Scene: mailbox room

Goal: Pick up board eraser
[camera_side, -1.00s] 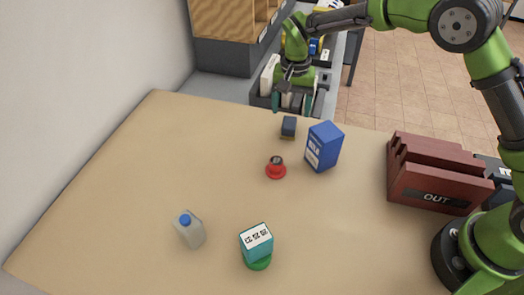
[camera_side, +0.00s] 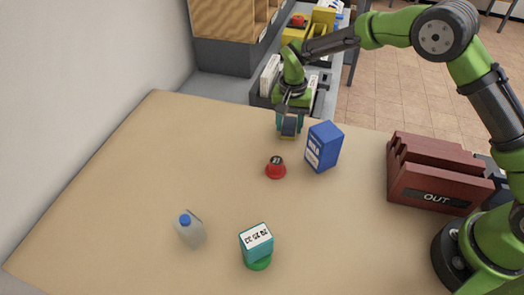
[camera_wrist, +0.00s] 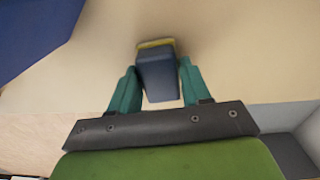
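The board eraser (camera_side: 289,127) is a small dark block with a yellowish base, at the far edge of the table. It also shows in the wrist view (camera_wrist: 158,76). My gripper (camera_side: 289,122) is lowered over it with teal fingers on either side. In the wrist view my gripper (camera_wrist: 158,82) is open, with the eraser between the fingers. A narrow gap shows between the eraser and the left finger; the right finger is very near its side, and I cannot tell whether it touches. The eraser appears to rest on the table.
A blue box (camera_side: 323,147) stands just right of the eraser. A red stamp-like object (camera_side: 276,168) is nearer. A brown OUT tray (camera_side: 438,178) stands at the right. A bottle (camera_side: 190,229) and teal date block (camera_side: 256,243) are in front. The table's left side is clear.

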